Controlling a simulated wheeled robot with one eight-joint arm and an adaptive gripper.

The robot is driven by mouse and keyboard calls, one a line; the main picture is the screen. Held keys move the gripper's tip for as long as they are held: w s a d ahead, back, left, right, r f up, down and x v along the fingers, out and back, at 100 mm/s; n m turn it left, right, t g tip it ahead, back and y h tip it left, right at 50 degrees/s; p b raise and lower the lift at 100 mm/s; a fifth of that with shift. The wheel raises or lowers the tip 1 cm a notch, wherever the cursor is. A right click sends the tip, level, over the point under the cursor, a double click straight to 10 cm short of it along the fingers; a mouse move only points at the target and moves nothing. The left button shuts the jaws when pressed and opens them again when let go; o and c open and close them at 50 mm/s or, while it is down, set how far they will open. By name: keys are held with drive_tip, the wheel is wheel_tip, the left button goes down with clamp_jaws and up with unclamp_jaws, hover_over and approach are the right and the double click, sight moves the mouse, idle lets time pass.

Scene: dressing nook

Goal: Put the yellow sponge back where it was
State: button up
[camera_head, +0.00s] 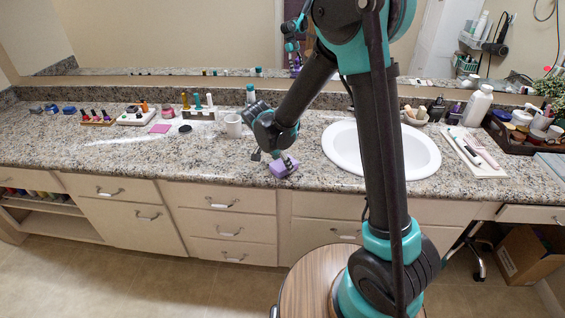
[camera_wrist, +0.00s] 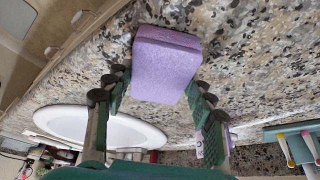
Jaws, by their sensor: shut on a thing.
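A purple sponge-like block (camera_head: 284,168) is at the front edge of the granite counter (camera_head: 220,172), left of the sink. My gripper (camera_head: 283,160) is over it and shut on it. In the wrist view the purple block (camera_wrist: 166,68) sits between the two fingers of my gripper (camera_wrist: 160,92), its far end sticking out past the fingertips. Whether the block touches the counter or hangs just above it I cannot tell. I see no yellow sponge in either view.
A white sink (camera_head: 415,160) lies right of my gripper. A flat pink pad (camera_head: 160,128), a dark round item (camera_head: 185,128) and bottle racks stand farther left. The front left counter is clear.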

drive_tip(key=shift+f, duration=0.1)
drive_tip(key=o, duration=1.1)
drive_tip(key=v, duration=1.2)
drive_tip(key=s+d+f+n+y, duration=0.1)
drive_tip(key=s+d+n, duration=0.15)
drive_tip(key=d, duration=0.65)
drive_tip(key=s+d+f+n+y, duration=0.1)
drive_tip(key=s+d+n, duration=0.15)
drive_tip(key=d, duration=0.65)
drive_tip(key=s+d+f+n, duration=0.1)
drive_tip(key=s+d, duration=0.2)
drive_tip(key=s+d+f+n+y, duration=0.1)
drive_tip(key=s+d+f+n, duration=0.1)
drive_tip(key=s+d, duration=0.1)
drive_tip(key=s+d+f+n+t, duration=0.1)
drive_tip(key=s+d+f, duration=0.1)
drive_tip(key=s+d, duration=0.1)
drive_tip(key=shift+s+d+f, duration=0.1)
drive_tip(key=shift+s+d, duration=0.2)
drive_tip(key=shift+s, duration=0.5)
